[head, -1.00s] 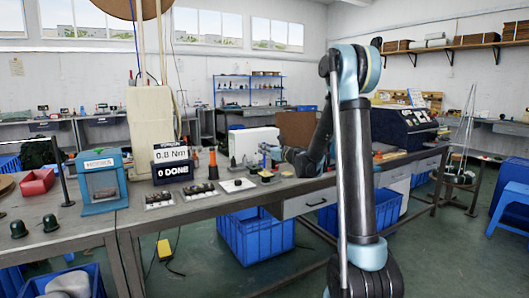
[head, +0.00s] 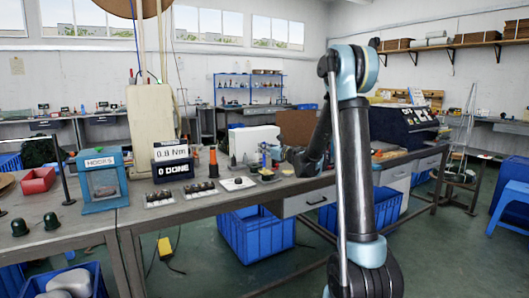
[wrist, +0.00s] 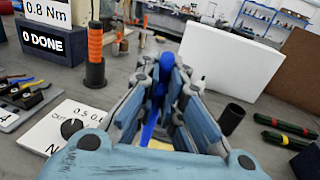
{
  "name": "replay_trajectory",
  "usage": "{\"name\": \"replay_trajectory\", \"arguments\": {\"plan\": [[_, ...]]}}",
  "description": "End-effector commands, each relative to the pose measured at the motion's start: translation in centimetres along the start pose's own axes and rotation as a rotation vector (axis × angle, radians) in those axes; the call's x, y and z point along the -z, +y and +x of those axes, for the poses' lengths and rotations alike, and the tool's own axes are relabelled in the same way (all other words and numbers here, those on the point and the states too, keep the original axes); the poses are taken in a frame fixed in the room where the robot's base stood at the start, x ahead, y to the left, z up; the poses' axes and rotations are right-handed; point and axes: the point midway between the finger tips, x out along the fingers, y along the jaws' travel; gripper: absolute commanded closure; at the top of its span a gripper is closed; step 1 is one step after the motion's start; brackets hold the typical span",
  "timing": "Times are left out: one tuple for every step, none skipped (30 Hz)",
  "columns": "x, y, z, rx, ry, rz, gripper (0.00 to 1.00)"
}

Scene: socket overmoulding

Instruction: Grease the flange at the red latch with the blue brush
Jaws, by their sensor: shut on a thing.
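My gripper (wrist: 160,78) is shut on a slim blue piece, which looks like the blue brush (wrist: 154,112), held upright between the fingers. In the head view my gripper (head: 268,155) is small, low over the far part of the bench, beside the white panel. I cannot make out the flange or the red latch in either view.
A white panel (wrist: 228,57) stands behind. A sign (head: 171,170) reads 0 DONE.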

Motion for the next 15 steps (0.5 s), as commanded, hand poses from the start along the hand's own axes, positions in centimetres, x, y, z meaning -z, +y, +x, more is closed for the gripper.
{"name": "replay_trajectory", "arguments": {"plan": [[0.0,0.0,0.1,0.000,0.000,0.000,1.00],[0.0,0.0,0.2,0.000,0.000,0.000,1.00],[0.0,0.0,0.2,0.000,0.000,0.000,1.00],[0.0,0.0,0.2,0.000,0.000,0.000,1.00],[0.0,0.0,0.1,0.000,0.000,0.000,1.00],[0.0,0.0,0.0,0.000,0.000,0.000,1.00],[0.0,0.0,0.0,0.000,0.000,0.000,1.00],[0.0,0.0,-0.1,0.000,0.000,0.000,1.00],[0.0,0.1,-0.3,0.000,0.000,0.000,1.00],[0.0,0.1,-0.4,0.000,0.000,0.000,1.00],[0.0,0.1,-0.5,0.000,0.000,0.000,1.00],[0.0,0.1,-0.7,0.000,0.000,0.000,1.00],[0.0,0.1,-0.8,0.000,0.000,0.000,1.00],[0.0,0.2,-0.9,0.000,0.000,0.000,1.00],[0.0,0.2,-1.1,0.000,0.000,0.000,1.00]]}}
